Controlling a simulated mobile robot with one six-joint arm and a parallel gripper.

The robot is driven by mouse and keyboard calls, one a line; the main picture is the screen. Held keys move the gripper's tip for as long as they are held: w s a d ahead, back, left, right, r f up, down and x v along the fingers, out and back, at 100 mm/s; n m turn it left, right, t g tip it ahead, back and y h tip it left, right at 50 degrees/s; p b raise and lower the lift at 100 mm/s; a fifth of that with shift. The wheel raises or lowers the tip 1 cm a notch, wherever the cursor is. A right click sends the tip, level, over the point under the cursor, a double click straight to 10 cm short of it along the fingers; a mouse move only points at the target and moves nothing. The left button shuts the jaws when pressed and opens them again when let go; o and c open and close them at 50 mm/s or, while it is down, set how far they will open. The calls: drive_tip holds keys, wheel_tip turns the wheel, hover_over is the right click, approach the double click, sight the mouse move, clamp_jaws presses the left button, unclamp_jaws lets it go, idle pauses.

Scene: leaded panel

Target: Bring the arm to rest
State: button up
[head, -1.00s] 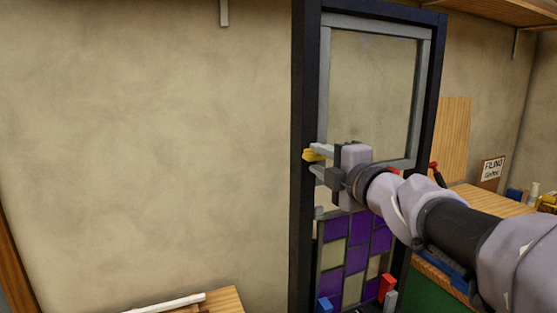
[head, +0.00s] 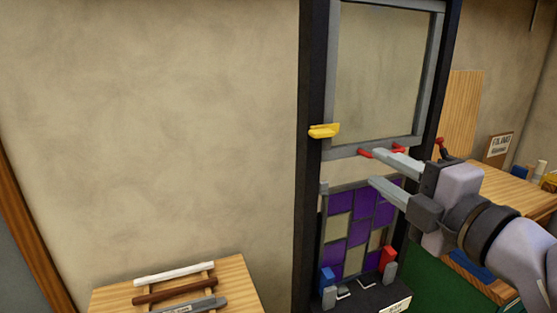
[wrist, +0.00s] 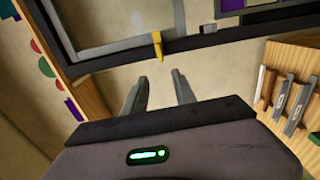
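My gripper (head: 375,168) is open, its two grey fingers apart with nothing between them. In the head view it is in front of the tall dark frame, right of and below a yellow piece (head: 324,131) on the frame's left post. The wrist view also shows the open gripper (wrist: 160,92), with the yellow piece (wrist: 157,48) beyond the fingertips and apart from them. A grey-rimmed clear pane (head: 385,75) fills the upper frame. The purple and cream leaded panel (head: 338,228) stands upright below, partly hidden by my gripper.
Blue (head: 327,280) and red (head: 388,258) blocks stand near the panel's foot. A wooden rack (head: 108,298) with several bars is at lower left; the wrist view shows several tools (wrist: 293,105) at right. A wooden bench (head: 500,184) stands right. The wall at left is bare.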

drive_tip(key=s+d+f+m+g+h+b, duration=0.25)
drive_tip(key=f+m+h, duration=0.25)
drive_tip(key=f+m, duration=0.4)
drive_tip(key=s+d+f+m+g+h+b, duration=0.1)
drive_tip(key=d+f+m+h+b, duration=0.35)
drive_tip(key=m, duration=0.75)
drive_tip(key=s+a+f+m+g+y, duration=0.2)
drive_tip(key=s+a+f+g+y, duration=0.1)
drive_tip(key=s+a+f, duration=0.3)
drive_tip(key=s+a+f+m+g+y, duration=0.3)
drive_tip(key=s+a+f+g, duration=0.2)
drive_tip(key=a+f, duration=0.5)
drive_tip(key=shift+s+f+b, duration=0.3)
drive_tip(key=shift+s+f, duration=0.25)
drive_tip(key=shift+f, duration=0.2)
drive_tip(key=shift+a, duration=0.1)
